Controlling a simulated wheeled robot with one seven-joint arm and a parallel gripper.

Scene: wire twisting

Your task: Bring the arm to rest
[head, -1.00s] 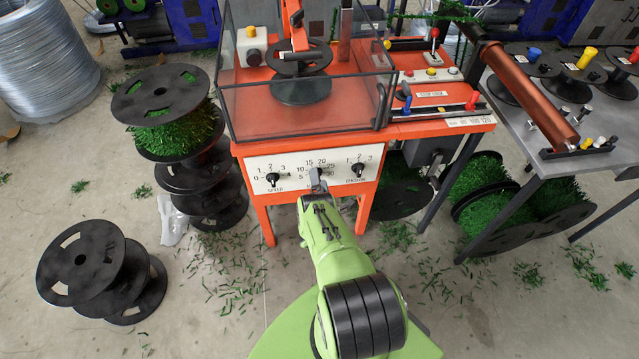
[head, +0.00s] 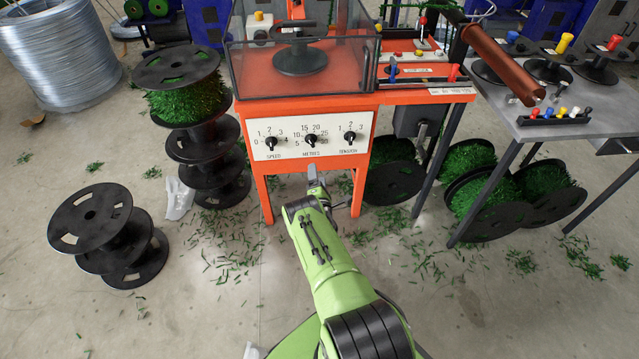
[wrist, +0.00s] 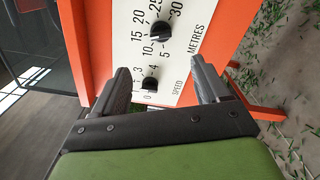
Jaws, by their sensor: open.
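My green arm reaches up from the bottom of the head view, with my gripper (head: 314,180) in front of the orange machine (head: 262,192), just below its white dial panel (head: 310,136). In the wrist view my gripper (wrist: 162,88) is open, its two dark fingers apart with nothing held between them. Beyond the fingers, the panel (wrist: 180,75) shows tilted, with the metres knob (wrist: 160,31) and the speed knob (wrist: 150,84). I cannot tell the exact distance from the fingers to the panel, but they appear apart from it.
A grey table (head: 555,133) stands at the right with spools and a copper-coloured roller (head: 503,62). Stacked black spools (head: 190,110) stand left of the machine, and loose spools (head: 108,232) lie farther left. Green clippings litter the floor. Bare floor lies at the front left.

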